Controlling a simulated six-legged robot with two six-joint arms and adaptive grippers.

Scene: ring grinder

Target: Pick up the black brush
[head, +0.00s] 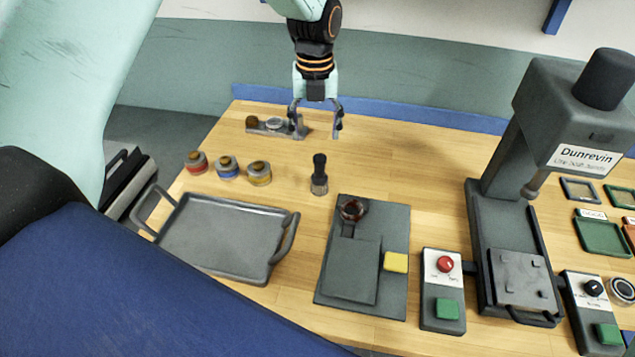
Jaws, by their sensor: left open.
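The black brush (319,174) stands upright on the wooden table, with a black handle on top and a paler lower part. My left gripper (316,132) is open and points down, above and behind the brush in the picture. Its two fingers are apart with nothing between them, and it does not touch the brush. My right gripper is not in the head view.
Three small jars (227,168) and a grey tray (215,238) lie left of the brush. A metal fixture (275,126) sits near the left finger. A dark plate (395,225) lies in front; the grinder (500,215) stands right. Table between brush and grinder is clear.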

